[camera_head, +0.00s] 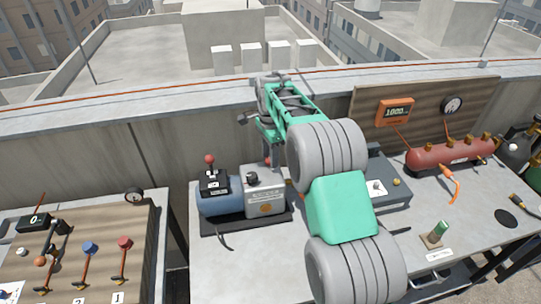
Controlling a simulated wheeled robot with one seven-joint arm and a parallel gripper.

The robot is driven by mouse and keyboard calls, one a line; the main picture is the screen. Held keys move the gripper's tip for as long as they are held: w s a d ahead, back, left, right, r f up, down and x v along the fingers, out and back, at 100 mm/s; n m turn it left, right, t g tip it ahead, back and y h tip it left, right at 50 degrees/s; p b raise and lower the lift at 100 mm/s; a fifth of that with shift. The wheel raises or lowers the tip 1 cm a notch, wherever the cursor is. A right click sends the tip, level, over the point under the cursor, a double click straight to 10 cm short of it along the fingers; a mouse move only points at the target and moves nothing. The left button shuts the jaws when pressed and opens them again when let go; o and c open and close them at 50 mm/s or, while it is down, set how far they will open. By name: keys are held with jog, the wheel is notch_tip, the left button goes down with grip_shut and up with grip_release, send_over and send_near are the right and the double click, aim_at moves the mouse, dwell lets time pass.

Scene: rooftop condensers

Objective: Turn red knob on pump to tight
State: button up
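The pump (226,194) has a blue cylinder and a grey box and stands on a black base on the middle table. A red ball-shaped knob (209,160) rises on a short stem from the black labelled block at its left. A small bit of red also shows behind the grey box, partly hidden by my arm's end. My gripper (271,157) points down just behind and above the grey box, to the right of the red ball knob. Its fingertips are too small and covered to read.
The left board (145,240) holds several valves with blue, red and orange knobs. A red manifold (445,155) and an orange display (395,112) are at the right. A green-topped part (440,229) stands on the right front of the table. A concrete parapet runs behind.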

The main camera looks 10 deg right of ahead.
jog(key=shift+o, duration=0.2)
notch_tip(320, 180, up, 7)
jog(key=shift+r+b, duration=0.15)
jog(key=shift+b, duration=0.55)
jog(key=shift+r, duration=0.25)
jog(key=shift+s+r, duration=0.2)
jog(key=shift+r, duration=0.05)
jog(key=s+r+n+t, duration=0.1)
jog(key=s+r+n, duration=0.3)
jog(key=s, duration=0.3)
jog(key=s+f+n+t, duration=0.1)
jog(key=s+n, duration=0.4)
jog(key=s, duration=0.6)
jog(key=s+f+n+t, duration=0.2)
jog(key=s+f+n, duration=0.2)
jog(key=s, duration=0.6)
jog(key=shift+s+n, duration=0.35)
jog(key=shift+n, duration=0.85)
